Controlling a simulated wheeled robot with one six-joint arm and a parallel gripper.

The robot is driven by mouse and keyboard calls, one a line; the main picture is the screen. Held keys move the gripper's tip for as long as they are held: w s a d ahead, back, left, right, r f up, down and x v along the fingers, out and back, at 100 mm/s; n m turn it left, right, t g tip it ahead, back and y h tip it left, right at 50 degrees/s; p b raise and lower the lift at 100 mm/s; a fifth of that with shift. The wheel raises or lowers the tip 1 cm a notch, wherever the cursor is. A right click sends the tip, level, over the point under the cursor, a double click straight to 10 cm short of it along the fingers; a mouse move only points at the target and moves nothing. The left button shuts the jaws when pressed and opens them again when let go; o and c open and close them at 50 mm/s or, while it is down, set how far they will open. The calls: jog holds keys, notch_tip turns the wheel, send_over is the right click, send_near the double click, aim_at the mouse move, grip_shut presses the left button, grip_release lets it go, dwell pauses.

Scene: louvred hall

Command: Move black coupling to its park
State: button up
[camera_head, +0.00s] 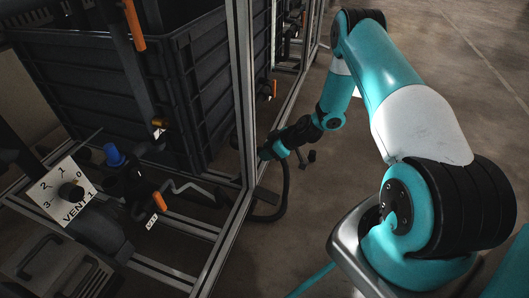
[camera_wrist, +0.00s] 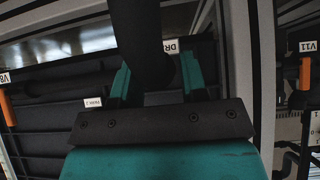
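My gripper (camera_head: 270,151) is beside the frame post in the head view, at the end of my outstretched teal arm. In the wrist view its two teal fingers (camera_wrist: 155,75) stand on either side of a thick black cylinder, which I take for the black coupling (camera_wrist: 142,45). The fingers appear shut on it, though the contact is partly dark. A black hose (camera_head: 284,190) hangs below the gripper in the head view and bends left near the floor. A white label starting "DR" (camera_wrist: 170,45) shows behind the coupling. I cannot make out the park.
A metal frame post (camera_head: 243,100) stands just left of the gripper. A dark ribbed crate (camera_head: 195,90) sits inside the frame. A "VENT 1" dial plate (camera_head: 62,195), a blue cap (camera_head: 114,155) and orange handles (camera_head: 160,201) are at left. Open floor lies right.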

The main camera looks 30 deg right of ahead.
grip_shut()
jog(key=s+d+p, duration=0.1)
jog(key=s+d, duration=0.3)
jog(key=s, duration=0.1)
jog(key=shift+s, duration=0.2)
dwell(0.5)
jog(key=shift+d, duration=0.1)
